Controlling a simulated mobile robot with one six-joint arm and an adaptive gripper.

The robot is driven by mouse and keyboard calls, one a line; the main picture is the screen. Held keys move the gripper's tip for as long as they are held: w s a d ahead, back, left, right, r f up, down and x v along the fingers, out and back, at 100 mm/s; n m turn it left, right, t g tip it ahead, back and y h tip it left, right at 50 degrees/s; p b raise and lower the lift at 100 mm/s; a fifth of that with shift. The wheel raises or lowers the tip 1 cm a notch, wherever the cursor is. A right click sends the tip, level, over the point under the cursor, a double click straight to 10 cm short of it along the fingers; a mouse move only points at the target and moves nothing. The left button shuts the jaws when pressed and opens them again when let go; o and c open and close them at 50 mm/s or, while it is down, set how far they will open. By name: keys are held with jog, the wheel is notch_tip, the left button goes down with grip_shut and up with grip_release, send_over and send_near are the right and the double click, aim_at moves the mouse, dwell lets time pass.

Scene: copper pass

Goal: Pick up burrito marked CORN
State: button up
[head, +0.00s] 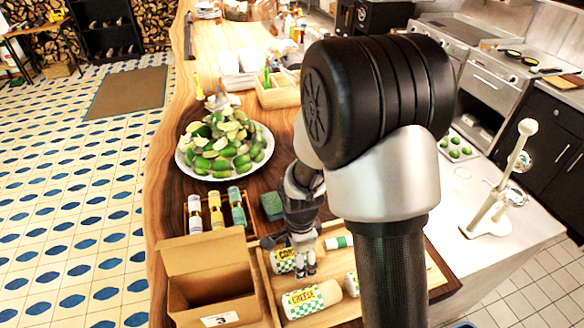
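A wrapped burrito (283,261) with a green-checked band and a yellow label lies on the wooden tray (268,297). Its label is partly covered; the letters that show look like "CO", and the rest is hidden by my gripper. My gripper (305,268) points down over the right part of this burrito. Its fingers are close to the wrap, but I cannot tell whether they touch or grip it. A second burrito (312,299), marked CHEESE, lies in front of it. Two more wrapped ends (339,242) and (351,284) show at the right, partly hidden by my arm.
An open cardboard box (205,258) stands left of the tray. Behind are small bottles in a wooden holder (250,213), a green sponge (272,206) and a plate of limes (190,160). A white press (496,200) stands on the right counter. My arm blocks the tray's right side.

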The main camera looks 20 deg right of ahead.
jog(key=shift+f, duration=0.35)
jog(key=shift+c, duration=0.4)
jog(key=c, duration=1.3)
jog(key=shift+r, duration=0.15)
